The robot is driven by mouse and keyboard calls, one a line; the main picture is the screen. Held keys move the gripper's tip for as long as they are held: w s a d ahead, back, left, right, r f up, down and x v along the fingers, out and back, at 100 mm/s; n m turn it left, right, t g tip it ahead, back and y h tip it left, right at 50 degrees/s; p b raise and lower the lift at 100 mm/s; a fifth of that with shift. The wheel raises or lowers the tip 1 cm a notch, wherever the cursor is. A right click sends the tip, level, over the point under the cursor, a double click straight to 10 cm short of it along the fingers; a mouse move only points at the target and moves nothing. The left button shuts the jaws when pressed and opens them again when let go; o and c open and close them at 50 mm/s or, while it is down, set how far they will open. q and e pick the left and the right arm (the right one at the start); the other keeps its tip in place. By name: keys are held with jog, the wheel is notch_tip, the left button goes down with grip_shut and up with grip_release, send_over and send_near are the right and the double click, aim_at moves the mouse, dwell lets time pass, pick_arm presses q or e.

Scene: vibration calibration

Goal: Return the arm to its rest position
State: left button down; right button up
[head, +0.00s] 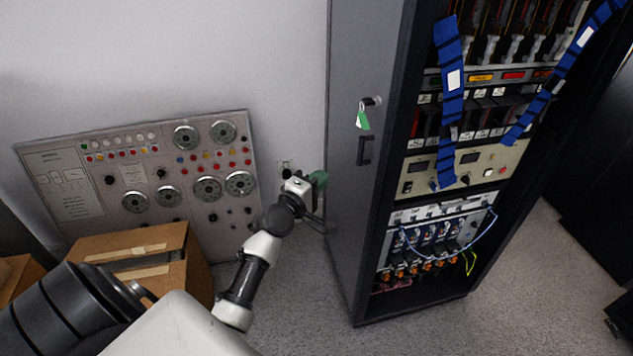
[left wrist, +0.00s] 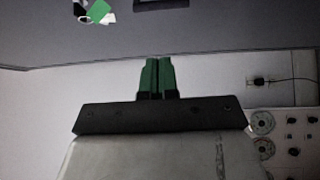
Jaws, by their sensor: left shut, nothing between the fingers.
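My left arm reaches in from the lower left in the head view. Its gripper (head: 319,180) is beside the grey side wall of the rack cabinet (head: 350,220), left of it. In the left wrist view the two green fingers of this gripper (left wrist: 156,76) are together with nothing between them. The cabinet's side panel fills the top of that view, with a key and green tag (left wrist: 99,12) at upper left. I cannot tell whether the fingers touch the panel. My right gripper is not in view.
A control panel (head: 75,185) with dials leans on the wall at left. A cardboard box (head: 140,245) stands before it, close to my arm. The cabinet's front is open, with blue straps (head: 450,100) and cables. The grey floor (head: 300,310) between arm and cabinet is clear.

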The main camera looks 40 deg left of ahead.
pick_arm(q)
jog(key=s+d+f+m+g, duration=0.3)
jog(key=s+f, duration=0.2)
jog(key=f, duration=0.6)
jog(key=s+d+f+m+g, duration=0.2)
jog(key=s+f+m+g, duration=0.15)
jog(key=f, duration=0.85)
jog(key=s+d+f+m+g, duration=0.3)
jog(key=s+f, duration=0.3)
jog(key=f, duration=0.5)
jog(key=s+d+f+m+g, duration=0.1)
jog(key=s+f, duration=0.4)
jog(key=s, duration=0.6)
jog(key=s+d+f+m+g, duration=0.2)
jog(key=s+f+m+g, duration=0.2)
jog(key=s, duration=0.7)
jog(key=s+d+f+m+g, duration=0.1)
jog(key=s+f+m+g, duration=0.1)
jog(key=s+f+m, duration=0.4)
jog(key=s+f, duration=0.2)
jog(key=s, duration=0.3)
jog(key=shift+s+d, duration=0.15)
jog(key=shift+s, duration=0.1)
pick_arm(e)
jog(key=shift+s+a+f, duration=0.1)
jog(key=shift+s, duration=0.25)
pick_arm(q)
jog(key=shift+w+g, duration=0.1)
jog(key=shift+g, duration=0.15)
